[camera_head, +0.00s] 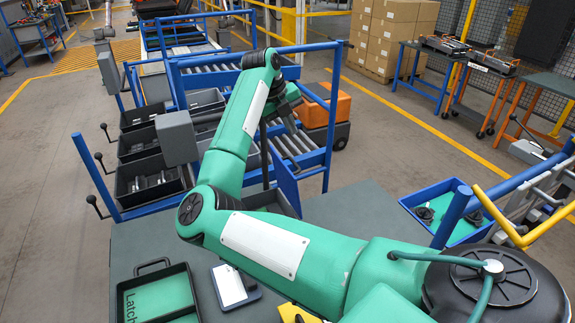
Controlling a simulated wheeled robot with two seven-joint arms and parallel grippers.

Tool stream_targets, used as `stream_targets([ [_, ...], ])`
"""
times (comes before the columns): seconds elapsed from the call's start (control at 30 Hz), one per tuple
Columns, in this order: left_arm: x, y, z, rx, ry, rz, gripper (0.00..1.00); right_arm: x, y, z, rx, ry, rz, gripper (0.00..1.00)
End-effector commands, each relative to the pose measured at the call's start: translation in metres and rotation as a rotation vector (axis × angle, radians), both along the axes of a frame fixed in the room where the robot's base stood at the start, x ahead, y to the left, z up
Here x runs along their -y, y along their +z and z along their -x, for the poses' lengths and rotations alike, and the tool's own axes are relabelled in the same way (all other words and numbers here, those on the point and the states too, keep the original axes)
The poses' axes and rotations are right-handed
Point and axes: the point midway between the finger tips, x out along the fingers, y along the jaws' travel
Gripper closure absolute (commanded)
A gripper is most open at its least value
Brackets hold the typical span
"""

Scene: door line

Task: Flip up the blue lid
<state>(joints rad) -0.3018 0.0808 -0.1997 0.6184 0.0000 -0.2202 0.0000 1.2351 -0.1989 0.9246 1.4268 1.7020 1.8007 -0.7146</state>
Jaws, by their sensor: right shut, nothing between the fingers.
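A flat blue panel (285,182), which looks like the blue lid, hangs at a steep tilt at the near side of the blue roller frame, above a dark open bin (272,201). My right arm reaches across the picture from the lower right. My right gripper (293,127) points down above the panel, in front of the rollers. Its fingers are shut with nothing between them. They are small and dark, and I cannot tell whether they touch the panel. My arm hides part of the frame and bin. My left gripper is out of view.
Dark bins (150,182) with levers stand in a blue rack at left. A green-lined tray (160,296) and a white-faced device (232,287) lie on the grey table (345,208). A blue tray (430,199) is at right.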

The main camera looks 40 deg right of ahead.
Motion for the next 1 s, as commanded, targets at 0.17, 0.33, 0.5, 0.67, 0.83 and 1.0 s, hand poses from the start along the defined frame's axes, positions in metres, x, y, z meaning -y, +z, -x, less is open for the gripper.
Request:
stream_targets([
  [0.17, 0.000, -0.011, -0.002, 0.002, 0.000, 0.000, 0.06, -0.023, -0.002, -0.008, 0.056, 0.083, -0.172, 1.00],
  [0.33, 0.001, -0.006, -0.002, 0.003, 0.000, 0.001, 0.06, -0.026, -0.007, -0.008, 0.062, 0.099, -0.202, 1.00],
  [0.5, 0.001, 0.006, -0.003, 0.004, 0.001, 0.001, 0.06, -0.021, -0.031, -0.006, 0.058, 0.098, -0.199, 1.00],
  [0.67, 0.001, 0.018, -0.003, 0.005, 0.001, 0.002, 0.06, -0.015, -0.059, -0.004, 0.057, 0.097, -0.197, 1.00],
  [0.83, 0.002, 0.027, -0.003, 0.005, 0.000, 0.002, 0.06, -0.011, -0.083, -0.003, 0.059, 0.097, -0.198, 1.00],
  [1.0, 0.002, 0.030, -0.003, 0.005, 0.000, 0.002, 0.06, -0.009, -0.096, -0.002, 0.062, 0.096, -0.197, 1.00],
])
